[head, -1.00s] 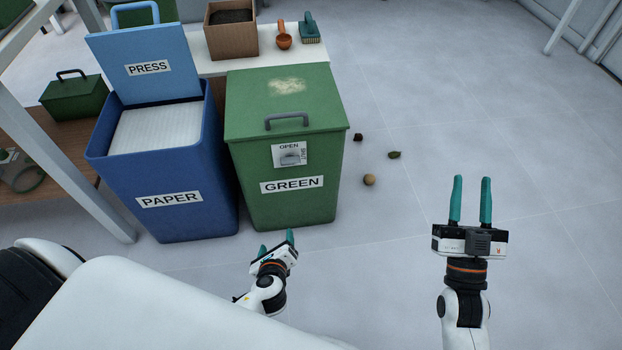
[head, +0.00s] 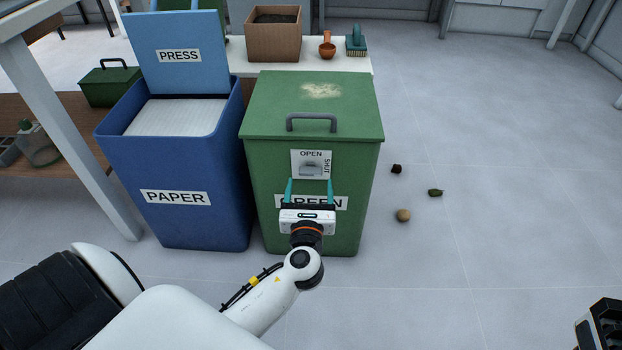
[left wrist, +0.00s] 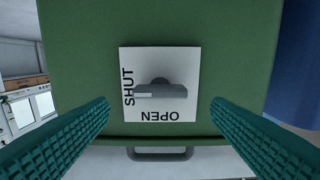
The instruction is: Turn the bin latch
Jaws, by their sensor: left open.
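The green bin (head: 262,190), labelled GREEN, stands shut with its lid down. On its front a white plate (head: 325,157) reads OPEN at the top and SHUT at the right, with the small grey latch (head: 311,169) in the middle. In the left wrist view the latch (left wrist: 160,91) lies crosswise, its lighter end beside SHUT; OPEN reads upside down. My left gripper (head: 309,181) is open and empty in front of the plate. Its teal fingers stand on either side of the latch, apart from it. My right gripper's fingers are out of view; only a dark part of my right arm shows at lower right.
A blue PAPER bin (head: 180,223) with its PRESS lid (head: 178,77) raised stands close on the left. Small scraps, including a round tan one (head: 403,215), lie on the floor at right. A white table (head: 350,66) with a box (head: 273,38) stands behind. Floor at right is mostly clear.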

